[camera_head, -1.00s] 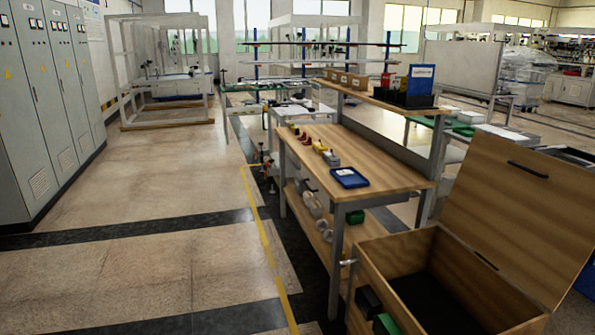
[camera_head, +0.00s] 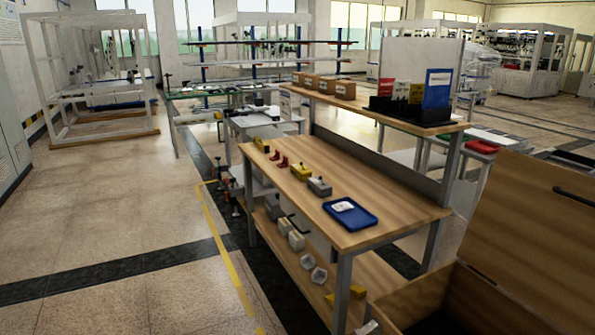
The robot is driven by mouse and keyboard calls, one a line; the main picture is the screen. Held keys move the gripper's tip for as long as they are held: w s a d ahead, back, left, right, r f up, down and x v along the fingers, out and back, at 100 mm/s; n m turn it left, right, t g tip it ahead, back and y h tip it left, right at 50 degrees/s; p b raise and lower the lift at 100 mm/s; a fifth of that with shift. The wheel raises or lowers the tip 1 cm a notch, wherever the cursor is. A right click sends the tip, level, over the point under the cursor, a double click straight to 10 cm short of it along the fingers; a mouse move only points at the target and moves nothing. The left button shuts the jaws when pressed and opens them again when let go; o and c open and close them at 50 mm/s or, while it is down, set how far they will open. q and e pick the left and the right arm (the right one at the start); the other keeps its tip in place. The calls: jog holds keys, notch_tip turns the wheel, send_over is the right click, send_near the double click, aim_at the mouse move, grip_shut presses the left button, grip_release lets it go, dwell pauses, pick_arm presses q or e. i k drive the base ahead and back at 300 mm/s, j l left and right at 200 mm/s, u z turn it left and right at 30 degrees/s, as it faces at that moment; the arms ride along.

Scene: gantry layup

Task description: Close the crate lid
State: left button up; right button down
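The wooden crate (camera_head: 415,297) stands at the bottom right, partly cut off by the picture edge. Its lid (camera_head: 530,235) is open, tilted up and back, with a dark bar handle (camera_head: 574,197) on the face toward me. The inside of the crate looks dark, and only a small part of it shows.
A wooden workbench (camera_head: 330,205) with a blue tray (camera_head: 350,213) and small parts stands left of the crate. Its upper shelf (camera_head: 385,112) carries boxes and folders. Open floor (camera_head: 120,235) lies to the left, with a yellow line (camera_head: 225,250).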

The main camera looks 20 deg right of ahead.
aim_at(531, 229)
jog(key=i+j+z, duration=1.15)
jog(key=j, duration=0.25)
jog(key=j+z, duration=0.3)
jog(key=j, duration=0.15)
jog(key=i, duration=0.05)
